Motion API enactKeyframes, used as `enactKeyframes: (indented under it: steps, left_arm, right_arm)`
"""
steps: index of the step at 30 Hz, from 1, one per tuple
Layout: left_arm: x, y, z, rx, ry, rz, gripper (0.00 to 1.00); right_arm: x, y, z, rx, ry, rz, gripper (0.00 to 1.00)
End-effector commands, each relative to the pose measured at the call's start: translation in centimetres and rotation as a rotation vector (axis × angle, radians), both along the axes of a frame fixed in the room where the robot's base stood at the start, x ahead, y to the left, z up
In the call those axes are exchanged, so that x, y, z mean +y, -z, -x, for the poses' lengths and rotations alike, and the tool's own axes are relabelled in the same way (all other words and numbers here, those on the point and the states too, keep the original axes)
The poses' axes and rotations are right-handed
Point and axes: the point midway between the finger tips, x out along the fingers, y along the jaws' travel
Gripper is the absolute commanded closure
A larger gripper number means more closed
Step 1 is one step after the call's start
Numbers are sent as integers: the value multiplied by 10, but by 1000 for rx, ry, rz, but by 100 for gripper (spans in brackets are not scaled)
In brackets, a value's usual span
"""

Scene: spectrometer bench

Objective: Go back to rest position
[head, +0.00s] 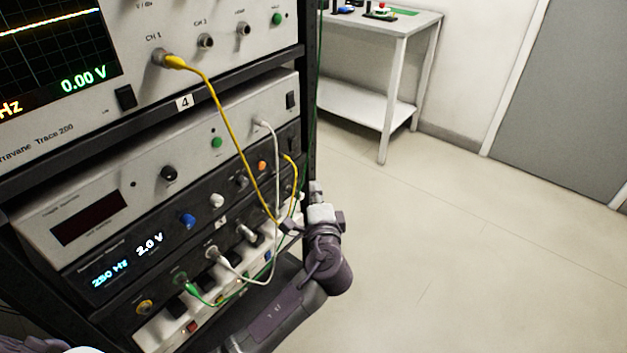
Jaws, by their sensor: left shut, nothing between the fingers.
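My left gripper (316,190) is beside the right edge of the instrument rack (310,100), in front of its lower units. It is small in the picture and partly hidden by its own wrist. It is shut and holds nothing. My left arm reaches up to it from the bottom of the view. The yellow cable (236,138) hangs down close to the gripper's left side; I cannot tell whether they touch. My right gripper is out of view.
An oscilloscope (130,100) reads 0.00 V above a function generator (120,265) reading 250 Hz and 2.0 V. White (277,165) and green (200,298) cables loop in front of the rack. A white side table (400,25) stands behind. The floor (470,260) to the right is clear.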

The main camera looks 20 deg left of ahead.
Motion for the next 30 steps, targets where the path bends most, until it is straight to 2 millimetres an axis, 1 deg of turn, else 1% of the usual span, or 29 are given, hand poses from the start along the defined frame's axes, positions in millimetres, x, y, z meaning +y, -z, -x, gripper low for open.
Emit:
enactKeyframes:
  steps: [3,17,20,23,24,26,27,29,30]
  left_arm:
    - [-2,0,4,0,-1,0,100]
    - [-2,0,4,0,0,0,100]
    - [-2,13,4,25,8,10,100]
    - [-2,51,5,102,29,44,100]
    - [-1,75,7,149,40,67,100]
    - [0,116,14,229,56,116,100]
    - [1,146,22,284,65,154,100]
    - [3,191,37,368,73,217,100]
    - [4,220,49,422,74,263,100]
  right_arm:
    - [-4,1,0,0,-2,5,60]
    - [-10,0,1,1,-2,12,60]
    - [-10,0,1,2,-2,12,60]
    - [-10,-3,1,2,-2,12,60]
    - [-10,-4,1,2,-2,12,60]
    - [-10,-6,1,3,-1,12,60]
    - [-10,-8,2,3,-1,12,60]
    - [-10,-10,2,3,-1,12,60]
    - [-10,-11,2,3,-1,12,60]
